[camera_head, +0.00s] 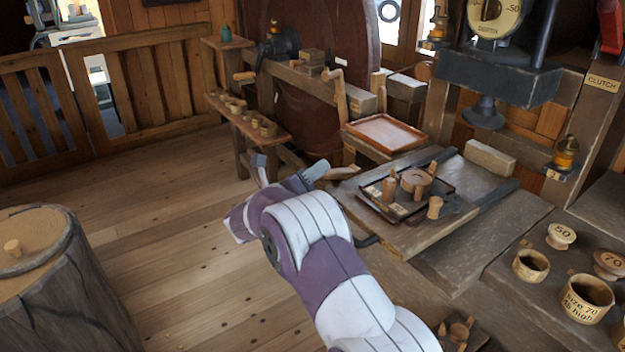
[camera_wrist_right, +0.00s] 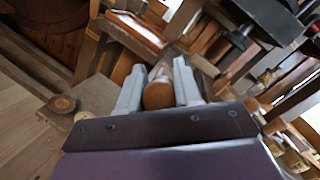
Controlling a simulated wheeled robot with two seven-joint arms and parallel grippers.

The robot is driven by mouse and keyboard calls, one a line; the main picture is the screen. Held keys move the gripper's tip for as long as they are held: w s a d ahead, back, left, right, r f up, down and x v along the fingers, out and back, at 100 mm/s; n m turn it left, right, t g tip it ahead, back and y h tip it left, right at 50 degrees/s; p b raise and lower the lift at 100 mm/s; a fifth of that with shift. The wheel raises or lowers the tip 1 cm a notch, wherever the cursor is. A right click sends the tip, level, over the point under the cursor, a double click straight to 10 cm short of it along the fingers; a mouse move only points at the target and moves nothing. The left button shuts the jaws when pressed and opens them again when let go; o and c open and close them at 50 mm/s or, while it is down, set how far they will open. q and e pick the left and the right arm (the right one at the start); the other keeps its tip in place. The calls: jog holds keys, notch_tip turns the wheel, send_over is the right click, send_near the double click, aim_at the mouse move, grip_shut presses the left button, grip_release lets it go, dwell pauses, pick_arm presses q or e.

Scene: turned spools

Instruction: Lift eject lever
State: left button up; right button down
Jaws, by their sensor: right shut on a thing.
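My right gripper (camera_head: 288,170) is at the left side of the wooden press bench, seen from behind with its arm coming up from the lower right. In the right wrist view, its two grey fingers (camera_wrist_right: 158,72) are on either side of a rounded brown wooden knob (camera_wrist_right: 158,95), which I take to be the eject lever's handle. The fingers are shut on it. The rest of the lever is mostly hidden behind the gripper and knob. My left gripper is not in view.
A dark tray (camera_head: 372,205) with turned pieces sits on the bench right of my arm. An empty orange-brown tray (camera_head: 388,133) lies behind it. A black press head (camera_head: 500,75) hangs above. Spools and cups (camera_head: 587,298) stand at right.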

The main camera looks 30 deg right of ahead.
jog(key=r+y, duration=0.1)
jog(key=d+r+y+p, duration=0.1)
jog(key=r, duration=0.1)
jog(key=shift+w+m+g, duration=0.1)
jog(key=shift+m+g, duration=0.2)
jog(key=shift+d+r+y+p, duration=0.3)
jog(key=shift+r+y, duration=0.1)
jog(key=shift+y, duration=0.1)
jog(key=shift+d+r, duration=0.3)
jog(key=shift+r, duration=0.25)
jog(key=c, duration=0.9)
grip_release()
jog(key=shift+w, duration=0.1)
jog(key=shift+o, duration=0.6)
jog(key=shift+f, duration=0.15)
jog(key=b+v, duration=0.1)
jog(key=v, duration=1.1)
jog(key=shift+a, duration=0.4)
